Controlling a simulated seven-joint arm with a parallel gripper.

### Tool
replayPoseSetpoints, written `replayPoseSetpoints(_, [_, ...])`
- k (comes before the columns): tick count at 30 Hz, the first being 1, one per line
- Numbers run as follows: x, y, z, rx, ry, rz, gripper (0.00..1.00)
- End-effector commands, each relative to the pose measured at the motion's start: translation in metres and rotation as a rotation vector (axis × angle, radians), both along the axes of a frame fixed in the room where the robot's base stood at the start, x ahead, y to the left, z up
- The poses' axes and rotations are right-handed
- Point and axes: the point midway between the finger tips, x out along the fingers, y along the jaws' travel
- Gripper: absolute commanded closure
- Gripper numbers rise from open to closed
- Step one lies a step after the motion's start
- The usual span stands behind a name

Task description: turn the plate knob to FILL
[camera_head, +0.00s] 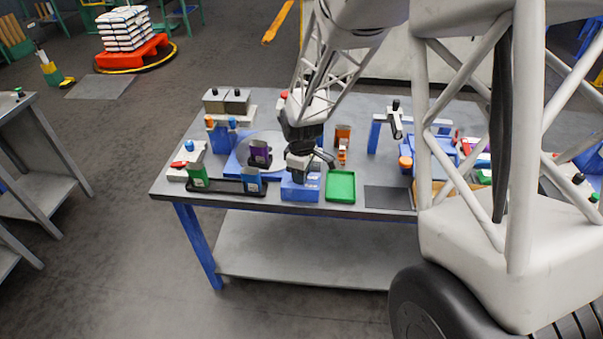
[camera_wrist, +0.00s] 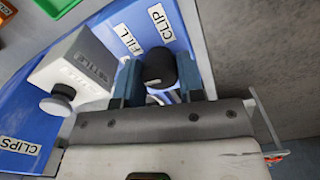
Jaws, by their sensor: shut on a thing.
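In the wrist view, the black plate knob (camera_wrist: 160,68) stands on a blue panel (camera_wrist: 180,20) between the two blue-grey fingers of my gripper (camera_wrist: 160,80), which is shut on it. The FILL label (camera_wrist: 129,37) and the CLIP label (camera_wrist: 158,26) lie on the panel just beyond the knob. The knob's pointer is hidden, so I cannot tell its setting. In the head view, my gripper (camera_head: 301,173) is low over the blue box (camera_head: 300,190) at the table's front edge and hides the knob.
A green tray (camera_head: 340,187) and a dark mat (camera_head: 388,199) lie right of the box. A blue holder (camera_head: 251,184) and a green one (camera_head: 198,177) stand left.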

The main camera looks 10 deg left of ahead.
Motion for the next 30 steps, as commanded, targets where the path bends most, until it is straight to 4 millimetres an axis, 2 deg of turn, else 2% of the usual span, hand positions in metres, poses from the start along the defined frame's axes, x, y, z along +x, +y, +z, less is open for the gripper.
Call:
replayPoseSetpoints(8, [0.0004,0.0004,0.0004,0.002,-0.001,-0.168,0.88])
replayPoseSetpoints(30, [0.0011,0.0004,0.0004,0.003,-0.002,-0.823,0.88])
